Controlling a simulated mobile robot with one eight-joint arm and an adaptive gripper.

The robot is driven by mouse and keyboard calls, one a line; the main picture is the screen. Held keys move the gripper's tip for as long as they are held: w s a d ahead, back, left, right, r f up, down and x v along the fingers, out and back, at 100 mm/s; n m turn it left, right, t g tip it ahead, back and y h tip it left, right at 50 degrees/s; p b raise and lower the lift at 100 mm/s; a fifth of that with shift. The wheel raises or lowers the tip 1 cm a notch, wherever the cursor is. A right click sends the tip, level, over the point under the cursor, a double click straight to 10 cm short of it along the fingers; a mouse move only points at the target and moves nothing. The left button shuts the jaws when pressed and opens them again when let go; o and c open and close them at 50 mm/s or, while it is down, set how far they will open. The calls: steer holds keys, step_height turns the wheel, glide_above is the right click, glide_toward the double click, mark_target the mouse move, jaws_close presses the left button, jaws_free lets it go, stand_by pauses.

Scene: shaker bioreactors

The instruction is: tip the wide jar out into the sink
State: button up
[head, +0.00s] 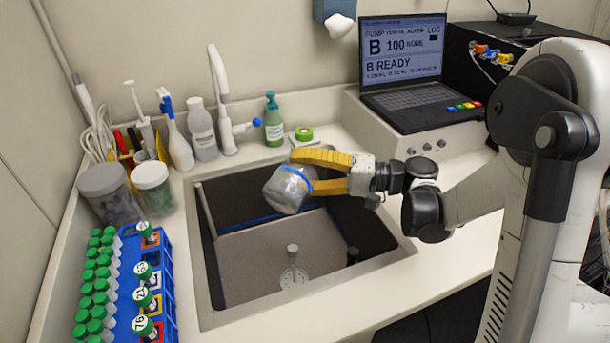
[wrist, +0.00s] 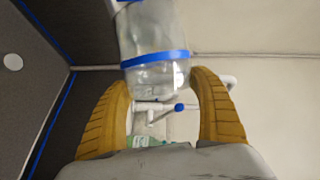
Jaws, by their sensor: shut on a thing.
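The wide jar (head: 288,191) is clear with a blue band around it. It is tilted over the sink (head: 252,270), its far end pointing down to the left. My gripper (head: 318,172), with yellow fingers, is shut on the jar from the right, above the basin. In the wrist view the jar (wrist: 152,50) lies between the two yellow fingers (wrist: 160,108), with the blue band near the fingertips. The jar looks clear, and I cannot tell whether anything is left inside. The sink's drain fitting (head: 293,275) shows below the jar.
A white tap (head: 222,100) stands behind the sink, with a green soap bottle (head: 272,122) beside it. Two lidded jars (head: 153,188) and a blue rack (head: 150,275) of green-capped tubes stand left. A laptop (head: 405,70) is at the back right. The front counter is clear.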

mark_target(290, 169)
steer(key=shift+a+r+n+h+p, duration=0.15)
steer(key=shift+r+n+h+p, duration=0.25)
steer(key=shift+r+n+p, duration=0.6)
steer(key=n+p, duration=0.1)
steer(key=n+h+p, duration=0.1)
steer(key=p, duration=0.2)
steer(key=shift+s+a+r+n+t, duration=0.2)
steer(key=shift+s+r+n+t, duration=0.1)
steer(key=shift+r+n, duration=0.1)
steer(key=n, duration=0.1)
steer(key=s+n+t+h+p, duration=0.1)
steer(key=n, duration=0.1)
steer(key=a+n+h, duration=0.1)
steer(key=shift+s+r+t, duration=0.15)
steer(key=shift+s+t, duration=0.15)
steer(key=shift+s, duration=0.05)
steer(key=n, duration=0.1)
steer(key=n+t+h, duration=0.1)
steer(key=s+n, duration=0.1)
steer(key=shift+a+r+t+h+p, duration=0.15)
steer(key=shift+a+t+h+p, duration=0.15)
steer(key=shift+a, duration=0.05)
steer(key=shift+w, duration=0.1)
steer(key=shift+d, duration=0.1)
